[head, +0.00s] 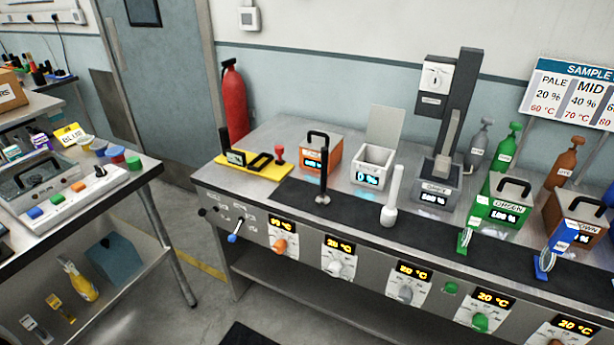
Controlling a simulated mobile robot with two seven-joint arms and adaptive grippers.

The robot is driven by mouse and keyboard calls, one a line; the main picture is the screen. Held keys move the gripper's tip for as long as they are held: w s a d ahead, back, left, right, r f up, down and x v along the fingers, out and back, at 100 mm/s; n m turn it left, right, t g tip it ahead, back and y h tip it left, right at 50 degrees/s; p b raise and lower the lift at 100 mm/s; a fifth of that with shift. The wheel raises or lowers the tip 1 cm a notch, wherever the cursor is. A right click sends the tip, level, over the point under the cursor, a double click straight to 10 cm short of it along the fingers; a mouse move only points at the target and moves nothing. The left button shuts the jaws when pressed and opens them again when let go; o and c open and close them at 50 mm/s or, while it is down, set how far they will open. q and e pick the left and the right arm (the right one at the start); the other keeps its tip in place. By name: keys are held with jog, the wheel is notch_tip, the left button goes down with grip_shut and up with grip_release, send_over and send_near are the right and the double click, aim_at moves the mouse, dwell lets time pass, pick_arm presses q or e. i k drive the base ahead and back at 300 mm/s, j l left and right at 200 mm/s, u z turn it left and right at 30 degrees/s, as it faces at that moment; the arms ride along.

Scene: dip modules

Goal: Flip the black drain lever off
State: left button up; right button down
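A small black lever (208,211) sits at the left end of the bench's front panel, beside small printed labels that are too small to read. It looks about level and points left; I cannot tell whether that is on or off. A blue-tipped lever (235,233) is just to its right and hangs tilted down. A black upright handle (323,180) with a round base stands on the black strip on the bench top, in front of the orange module. Neither of my grippers shows in the head view.
The steel bench (262,188) carries orange, white, grey, green and brown modules. A white upright handle (394,190) stands on its black strip. Temperature displays and knobs line its front. A side table (120,190) is at left, with open floor (190,235) between. A fire extinguisher (234,103) is behind.

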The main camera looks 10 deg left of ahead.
aim_at(201, 212)
jog(key=i, duration=0.45)
jog(key=u, duration=2.45)
jog(key=i+j, duration=0.05)
